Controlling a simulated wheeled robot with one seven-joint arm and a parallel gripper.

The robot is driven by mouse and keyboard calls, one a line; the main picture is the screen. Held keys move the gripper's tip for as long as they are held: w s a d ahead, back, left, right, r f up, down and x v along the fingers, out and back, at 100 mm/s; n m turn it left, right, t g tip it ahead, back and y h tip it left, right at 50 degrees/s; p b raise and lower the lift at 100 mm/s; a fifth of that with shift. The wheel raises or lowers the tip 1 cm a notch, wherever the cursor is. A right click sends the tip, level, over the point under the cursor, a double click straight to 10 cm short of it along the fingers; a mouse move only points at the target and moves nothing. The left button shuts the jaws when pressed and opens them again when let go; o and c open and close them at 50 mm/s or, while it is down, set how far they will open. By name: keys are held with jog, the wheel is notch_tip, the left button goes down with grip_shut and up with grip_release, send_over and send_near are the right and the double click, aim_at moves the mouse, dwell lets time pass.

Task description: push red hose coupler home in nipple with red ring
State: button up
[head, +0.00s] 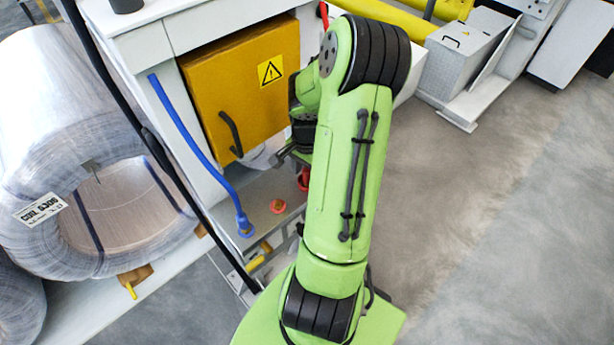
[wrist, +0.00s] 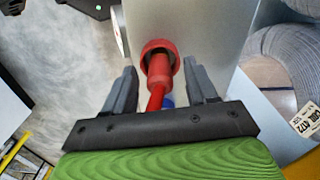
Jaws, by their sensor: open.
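The red hose coupler (wrist: 159,72) is in the middle of the wrist view, with its red hose (wrist: 155,100) running back toward my palm. A wider red ring (wrist: 158,46) surrounds its far end at the grey panel. I cannot tell how deep the coupler sits, and the nipple itself is hidden. My gripper (wrist: 160,78) is open, with one finger on each side of the coupler and visible gaps between. In the head view my gripper (head: 284,154) is partly hidden by my arm, and a red part (head: 303,180) shows just below it.
A blue hose (head: 185,130) ends at the grey panel (head: 262,190), left of a small red round fitting (head: 277,206). An orange box door (head: 240,85) with a handle is behind my gripper.

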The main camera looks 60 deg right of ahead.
jog(key=shift+r, duration=0.1)
jog(key=shift+c, duration=0.3)
grip_shut()
